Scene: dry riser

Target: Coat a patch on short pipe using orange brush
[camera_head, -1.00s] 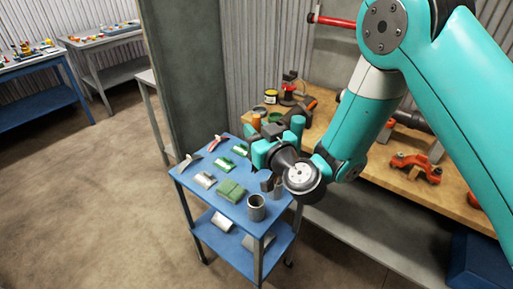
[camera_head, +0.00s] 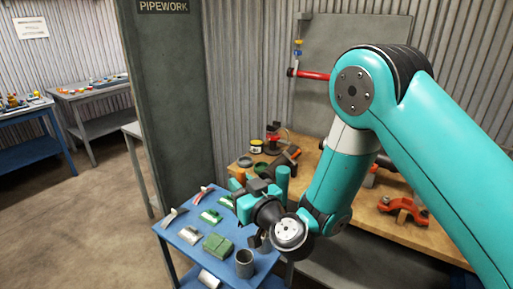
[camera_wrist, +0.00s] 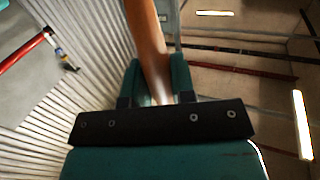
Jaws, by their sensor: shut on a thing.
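My gripper (camera_wrist: 156,82) is shut on an orange-brown handle (camera_wrist: 150,45), which fits the orange brush. The handle runs up out of the wrist view, and no bristles show. In the head view my gripper (camera_head: 262,188) is over the blue cart's back right corner, in front of the bench, and the brush cannot be made out there. A grey open-topped cylinder (camera_head: 245,263) stands on the cart below the gripper. A red pipe (camera_head: 312,75) is on the back panel; it also shows in the wrist view (camera_wrist: 25,48). I cannot tell which is the short pipe.
The blue cart (camera_head: 180,240) holds a green block (camera_head: 217,246) and several small tools. The wooden bench (camera_head: 445,240) holds cans, a red clamp (camera_head: 403,210) and other tools. A grey partition (camera_head: 165,110) stands left of the bench. Open floor (camera_head: 90,225) lies left of the cart.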

